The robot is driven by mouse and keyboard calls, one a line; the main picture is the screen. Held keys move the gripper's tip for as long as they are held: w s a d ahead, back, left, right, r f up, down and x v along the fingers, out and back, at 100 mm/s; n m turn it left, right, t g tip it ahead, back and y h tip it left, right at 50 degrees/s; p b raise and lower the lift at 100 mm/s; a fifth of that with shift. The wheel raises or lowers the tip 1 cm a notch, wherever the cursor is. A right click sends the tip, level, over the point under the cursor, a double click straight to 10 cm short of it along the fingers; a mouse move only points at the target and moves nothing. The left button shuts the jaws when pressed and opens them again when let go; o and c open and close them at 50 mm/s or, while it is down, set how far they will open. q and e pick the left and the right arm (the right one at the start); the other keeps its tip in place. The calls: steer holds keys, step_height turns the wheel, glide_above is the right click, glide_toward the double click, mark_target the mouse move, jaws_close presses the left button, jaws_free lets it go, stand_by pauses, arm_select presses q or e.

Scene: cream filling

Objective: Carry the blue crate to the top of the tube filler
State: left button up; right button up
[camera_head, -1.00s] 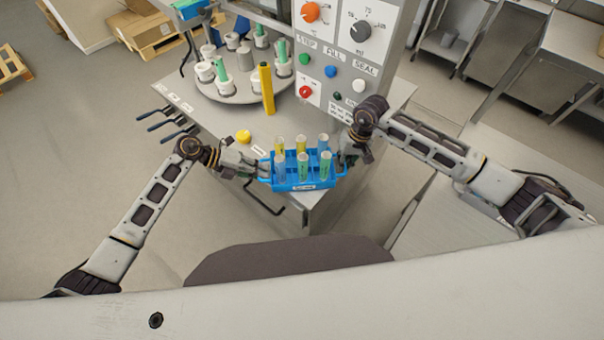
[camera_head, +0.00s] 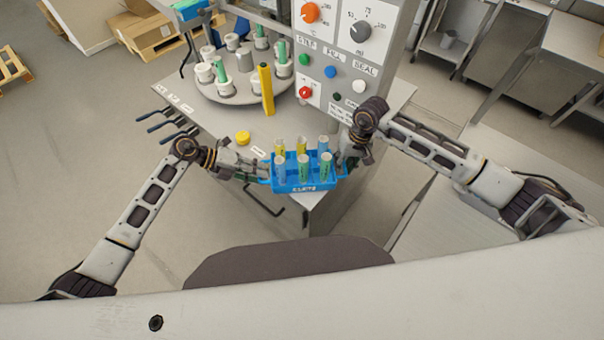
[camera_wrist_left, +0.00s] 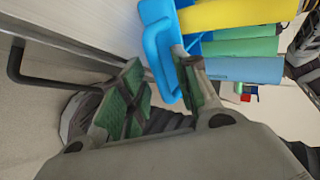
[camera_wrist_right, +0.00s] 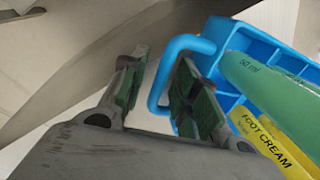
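The blue crate (camera_head: 304,188) is at the front corner of the steel worktop, between my two grippers, with several green, yellow and blue-grey tubes upright in it. My left gripper (camera_head: 259,173) has its fingers around the crate's left handle; in the left wrist view they straddle the blue loop (camera_wrist_left: 158,45). My right gripper (camera_head: 347,163) is at the right handle; in the right wrist view the handle (camera_wrist_right: 157,95) passes between its fingers. The crate's underside is hidden, so contact with the worktop cannot be seen. The tube filler (camera_head: 345,75) stands behind; its top is out of view.
A turntable (camera_head: 237,96) with tubes in white holders stands behind the crate. A yellow post (camera_head: 266,90) rises in front of it. Dark handles stick out at the left edge. The control panel (camera_head: 331,72) is at the back right.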

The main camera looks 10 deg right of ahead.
arm_select(q)
steer(key=v, duration=0.7)
steer(key=shift+a, duration=0.1)
arm_select(e)
steer(key=shift+r, duration=0.1)
stand_by(0.4)
step_height(320, 180, up, 7)
steer(key=d, duration=0.1)
steer(key=shift+d, duration=0.15)
stand_by(0.4)
arm_select(q)
steer(key=shift+s, duration=0.1)
arm_select(e)
steer(key=shift+s, duration=0.15)
stand_by(0.5)
